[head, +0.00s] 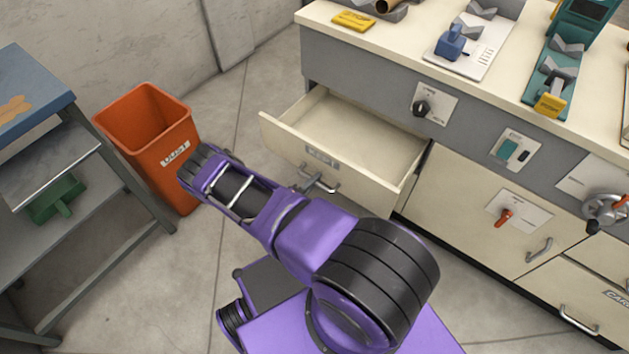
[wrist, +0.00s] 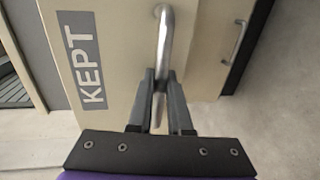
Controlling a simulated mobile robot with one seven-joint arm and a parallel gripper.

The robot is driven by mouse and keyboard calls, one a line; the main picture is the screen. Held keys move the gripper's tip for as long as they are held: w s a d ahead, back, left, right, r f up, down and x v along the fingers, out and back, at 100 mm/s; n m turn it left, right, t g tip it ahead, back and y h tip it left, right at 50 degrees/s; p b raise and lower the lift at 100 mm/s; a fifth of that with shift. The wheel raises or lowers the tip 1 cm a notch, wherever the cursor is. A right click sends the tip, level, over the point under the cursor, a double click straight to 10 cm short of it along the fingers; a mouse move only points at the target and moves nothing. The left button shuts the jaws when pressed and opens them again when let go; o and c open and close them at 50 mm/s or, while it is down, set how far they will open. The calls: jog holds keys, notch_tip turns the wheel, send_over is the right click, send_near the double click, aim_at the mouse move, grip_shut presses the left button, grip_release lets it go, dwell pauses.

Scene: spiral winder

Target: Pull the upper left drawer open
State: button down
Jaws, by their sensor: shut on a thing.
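The upper left drawer (head: 345,137) is cream-coloured, slides out of the left end of the cabinet and stands well open. Its inside looks empty. Its front carries a small label, which reads KEPT in the wrist view (wrist: 87,60). The bar handle (head: 318,184) is metal and sits on the drawer front; it also shows in the wrist view (wrist: 163,40). My gripper (wrist: 160,95) is shut on this handle, one finger on each side of the bar. In the head view my arm partly covers the gripper and the lower drawer front.
An orange bin (head: 150,145) marked DUST stands left of the drawer. A grey-blue bench (head: 35,85) with a green tool on its shelf is at the far left. The cabinet's lower fronts (head: 480,210) and a handwheel (head: 604,212) lie to the right. Floor between bin and drawer is clear.

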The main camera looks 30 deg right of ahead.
jog(key=shift+w, duration=0.1)
jog(key=c, duration=0.9)
grip_release()
jog(key=shift+o, duration=0.2)
jog(key=shift+a, duration=0.1)
